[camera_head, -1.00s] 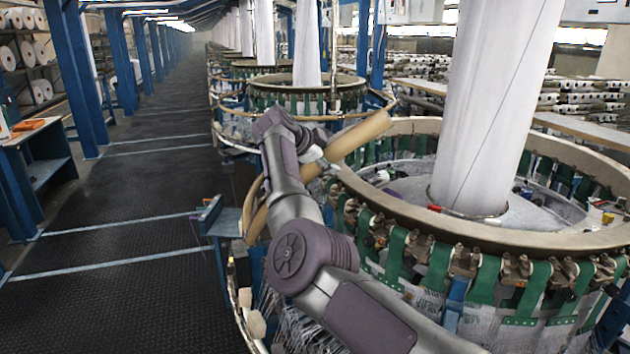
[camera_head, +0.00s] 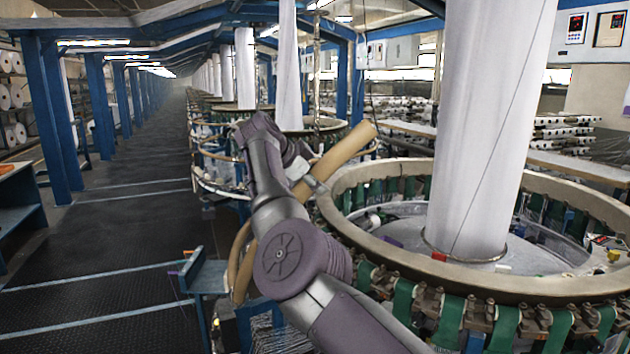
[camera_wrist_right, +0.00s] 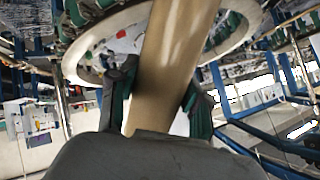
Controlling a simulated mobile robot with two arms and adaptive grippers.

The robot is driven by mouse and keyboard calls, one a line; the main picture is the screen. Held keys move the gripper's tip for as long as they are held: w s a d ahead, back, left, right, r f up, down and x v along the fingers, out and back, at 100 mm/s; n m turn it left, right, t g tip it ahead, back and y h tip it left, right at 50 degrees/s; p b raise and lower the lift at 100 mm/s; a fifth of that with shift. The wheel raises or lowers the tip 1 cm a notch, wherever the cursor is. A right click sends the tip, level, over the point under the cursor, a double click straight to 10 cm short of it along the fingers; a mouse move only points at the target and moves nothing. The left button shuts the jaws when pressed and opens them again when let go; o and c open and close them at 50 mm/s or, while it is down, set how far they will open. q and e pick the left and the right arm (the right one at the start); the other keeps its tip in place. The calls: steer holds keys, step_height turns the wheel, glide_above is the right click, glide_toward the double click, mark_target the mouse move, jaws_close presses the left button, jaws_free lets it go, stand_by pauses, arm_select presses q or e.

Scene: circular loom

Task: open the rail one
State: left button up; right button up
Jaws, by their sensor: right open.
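The tan rail section (camera_head: 345,152) stands swung up at a slant from the left side of the near loom's ring. Its upper end is free, and a curved lower part (camera_head: 238,262) shows left of my arm. My right gripper (camera_head: 312,186) is at the rail's middle, partly hidden behind my own wrist. In the right wrist view the rail (camera_wrist_right: 178,50) runs between the two dark fingers of the right gripper (camera_wrist_right: 160,105), which are open on either side of it. Whether they touch it I cannot tell. My left gripper is out of view.
The near loom's ring (camera_head: 470,275) carries green straps and surrounds a tall white fabric column (camera_head: 485,130). A small blue stand (camera_head: 205,274) is left of the rail. The dark aisle floor (camera_head: 110,240) is clear.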

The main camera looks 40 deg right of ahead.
steer(key=o, duration=0.4)
steer(key=shift+w+f, duration=0.1)
steer(key=shift+f, duration=0.05)
steer(key=shift+o, duration=0.2)
steer(key=shift+d, duration=0.1)
steer(key=v, duration=1.2)
steer(key=shift+w+f, duration=0.1)
